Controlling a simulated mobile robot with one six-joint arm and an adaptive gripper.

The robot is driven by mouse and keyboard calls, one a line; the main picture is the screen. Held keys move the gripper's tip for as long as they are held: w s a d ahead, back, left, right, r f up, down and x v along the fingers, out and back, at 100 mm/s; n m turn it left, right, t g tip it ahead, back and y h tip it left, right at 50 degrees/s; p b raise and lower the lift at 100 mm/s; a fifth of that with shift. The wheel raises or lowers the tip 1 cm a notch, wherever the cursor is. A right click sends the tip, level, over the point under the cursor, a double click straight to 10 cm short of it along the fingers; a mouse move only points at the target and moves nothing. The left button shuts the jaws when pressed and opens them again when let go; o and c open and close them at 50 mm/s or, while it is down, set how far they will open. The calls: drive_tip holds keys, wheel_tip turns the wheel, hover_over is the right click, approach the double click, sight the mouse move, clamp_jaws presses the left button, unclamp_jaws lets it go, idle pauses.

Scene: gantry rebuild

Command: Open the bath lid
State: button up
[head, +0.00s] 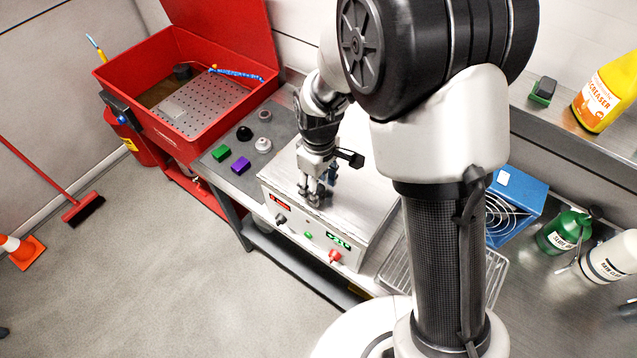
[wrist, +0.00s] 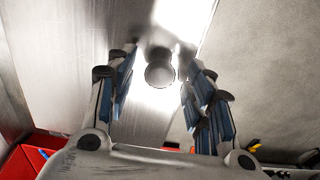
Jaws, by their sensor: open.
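The bath (head: 300,233) is a white box on the bench, with displays and knobs on its front panel. Its flat metal lid (head: 352,212) lies shut on top, partly hidden behind my arm. My gripper (head: 314,190) points down over the lid near its front edge. In the wrist view the lid (wrist: 75,60) shows as brushed metal, with a round knob (wrist: 158,73) between the two spread fingers. The fingers are open, with a gap on either side of the knob. The knob is mostly hidden by the fingers in the head view.
A red parts washer (head: 150,125) stands open at the left. Green (head: 221,153) and purple (head: 240,166) blocks and small round parts lie on the bench left of the bath. A wire rack, a blue fan box (head: 520,200) and bottles stand at the right.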

drive_tip(key=shift+c, duration=0.6)
clamp_jaws()
